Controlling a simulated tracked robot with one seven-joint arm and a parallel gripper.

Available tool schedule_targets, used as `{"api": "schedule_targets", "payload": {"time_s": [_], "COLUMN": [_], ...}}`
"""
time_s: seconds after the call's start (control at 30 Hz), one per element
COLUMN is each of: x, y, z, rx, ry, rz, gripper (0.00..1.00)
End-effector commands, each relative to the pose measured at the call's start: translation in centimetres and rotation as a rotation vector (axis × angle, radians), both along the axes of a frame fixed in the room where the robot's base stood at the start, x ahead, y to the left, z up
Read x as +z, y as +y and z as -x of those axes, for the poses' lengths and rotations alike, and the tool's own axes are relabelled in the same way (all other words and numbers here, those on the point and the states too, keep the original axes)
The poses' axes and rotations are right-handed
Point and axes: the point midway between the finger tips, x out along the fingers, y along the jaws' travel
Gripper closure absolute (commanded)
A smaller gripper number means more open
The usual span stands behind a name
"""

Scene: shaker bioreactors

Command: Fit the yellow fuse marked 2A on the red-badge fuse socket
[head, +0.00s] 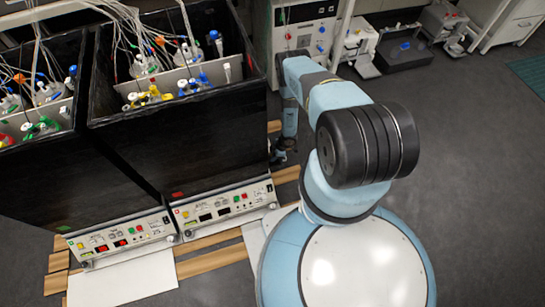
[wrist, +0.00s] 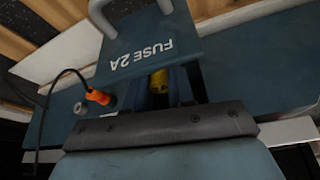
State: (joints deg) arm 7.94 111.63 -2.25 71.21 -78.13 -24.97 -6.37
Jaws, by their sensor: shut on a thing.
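In the wrist view, a yellow piece (wrist: 158,80), taken as the fuse, shows between the fingers of my gripper (wrist: 168,88), which is shut on it. Its far side is hidden below a blue-grey plate lettered "FUSE 2A" (wrist: 140,56); I cannot tell whether they touch. In the head view my gripper (head: 284,150) is small and dark, beside the right shaker box's right side. A red badge (head: 177,194) sits low on that box's front, and a green badge (head: 63,228) on the left box. I cannot make out the red-badge fuse socket in either view.
An orange plug (wrist: 98,97) on a black cable and a grey cylinder (wrist: 80,108) lie left of the fingers. A grey handle (wrist: 165,7) rises from the lettered plate. Control panels (head: 225,205) stand before the boxes. Floor at the right (head: 470,160) is clear.

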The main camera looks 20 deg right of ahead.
Motion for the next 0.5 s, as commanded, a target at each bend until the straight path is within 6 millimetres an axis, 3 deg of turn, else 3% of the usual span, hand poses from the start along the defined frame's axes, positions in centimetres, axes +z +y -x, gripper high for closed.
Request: {"api": "schedule_targets", "payload": {"time_s": [0.5], "x": [-0.49], "y": [-0.01], "z": [-0.03], "rx": [0.0], "ry": [0.0], "rz": [0.0], "gripper": [1.0]}}
